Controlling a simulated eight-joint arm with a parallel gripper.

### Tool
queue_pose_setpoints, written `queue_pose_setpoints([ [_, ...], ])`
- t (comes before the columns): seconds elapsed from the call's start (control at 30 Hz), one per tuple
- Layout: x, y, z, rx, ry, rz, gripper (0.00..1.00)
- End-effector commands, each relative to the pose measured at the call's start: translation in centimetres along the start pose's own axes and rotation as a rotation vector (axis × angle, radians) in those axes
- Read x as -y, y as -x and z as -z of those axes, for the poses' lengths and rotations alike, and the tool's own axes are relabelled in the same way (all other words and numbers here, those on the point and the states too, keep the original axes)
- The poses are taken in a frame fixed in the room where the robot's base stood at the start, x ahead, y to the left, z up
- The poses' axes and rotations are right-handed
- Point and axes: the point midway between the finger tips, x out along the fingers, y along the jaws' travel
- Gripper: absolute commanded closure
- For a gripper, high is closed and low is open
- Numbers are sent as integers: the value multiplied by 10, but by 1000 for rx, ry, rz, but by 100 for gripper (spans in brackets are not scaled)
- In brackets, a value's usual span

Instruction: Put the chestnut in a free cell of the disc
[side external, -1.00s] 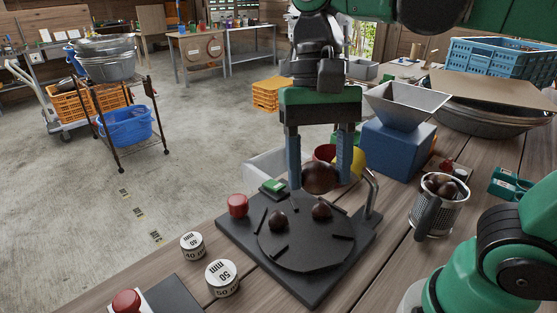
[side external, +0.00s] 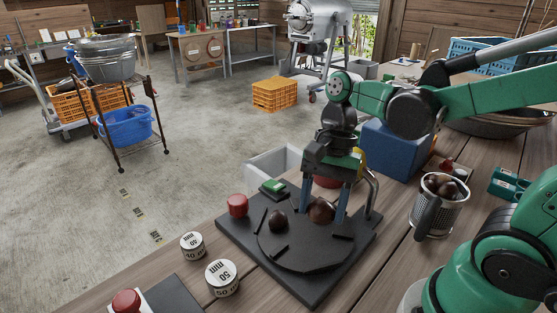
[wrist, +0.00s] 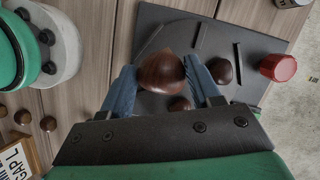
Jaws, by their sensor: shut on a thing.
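My gripper (side external: 328,212) is shut on a large brown chestnut (wrist: 162,73), low over the dark disc (side external: 290,258). The held chestnut also shows in the side view (side external: 321,208). Thin raised ridges divide the disc into cells. One chestnut (side external: 278,219) rests on the disc left of my gripper. The wrist view shows two chestnuts beyond the held one, one to the right (wrist: 221,70) and one below (wrist: 180,104). In the side view my gripper and the held chestnut hide part of the disc. I cannot tell whether the held chestnut touches it.
The disc sits on a black square base with a red knob (side external: 238,205) and a curved metal post (side external: 372,185). Two round weights (side external: 222,278) stand at front left. A metal mug (side external: 440,205) of chestnuts stands right. A blue box (side external: 392,150) is behind.

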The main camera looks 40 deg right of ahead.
Motion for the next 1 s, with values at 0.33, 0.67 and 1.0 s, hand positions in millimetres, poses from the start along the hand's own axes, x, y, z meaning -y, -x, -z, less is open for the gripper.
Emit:
queue_pose_setpoints([
  [0.33, 0, -37, 12, 0, 1, 0, 94],
  [0.67, 0, -65, 22, 0, 1, 0, 94],
  [1.0, -1, -75, 24, 0, 1, 0, 94],
])
